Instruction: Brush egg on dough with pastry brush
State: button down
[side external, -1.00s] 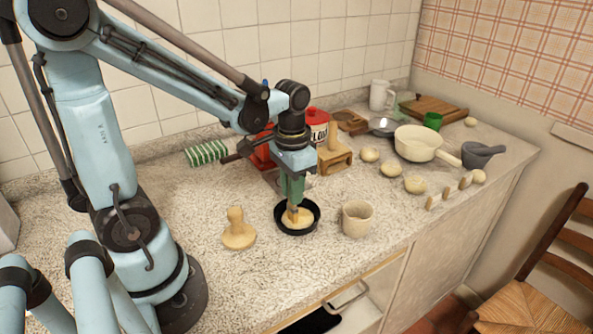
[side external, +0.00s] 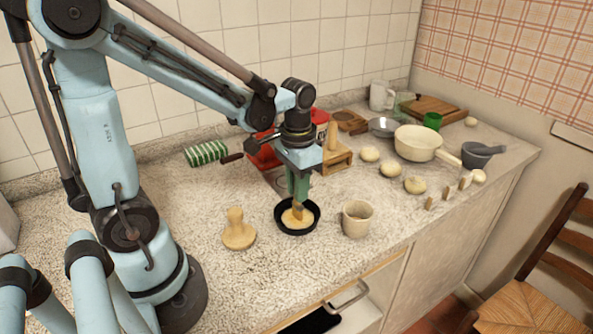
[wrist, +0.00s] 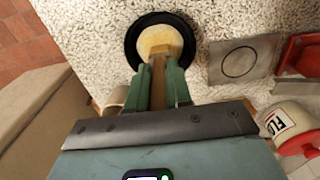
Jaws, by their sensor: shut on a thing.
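A round pale dough (side external: 299,219) lies in a small black pan (side external: 281,226) on the counter. In the wrist view, the dough (wrist: 160,41) sits in the pan (wrist: 133,40) ahead of the fingertips. My gripper (side external: 299,197) is shut on the pastry brush (side external: 298,209), a light wooden piece pointing down at the dough. The brush (wrist: 158,87) shows between the green fingers in the wrist view. Its tip is at the dough, but I cannot tell if it touches. No egg is clearly distinguishable.
A beige cup (side external: 357,219) stands right of the pan and a wooden stamp (side external: 237,232) left of it. Behind are a red machine (side external: 262,155) and a wooden stand (side external: 337,160). Dough balls (side external: 391,169) and a cream saucepan (side external: 418,143) lie further right. The front counter is clear.

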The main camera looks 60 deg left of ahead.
jog(key=shift+s, duration=0.75)
jog(key=shift+w, duration=1.35)
jog(key=shift+s, duration=0.15)
jog(key=shift+s, duration=1.2)
jog(key=shift+w, duration=1.35)
jog(key=shift+s, duration=0.15)
jog(key=shift+s, duration=1.2)
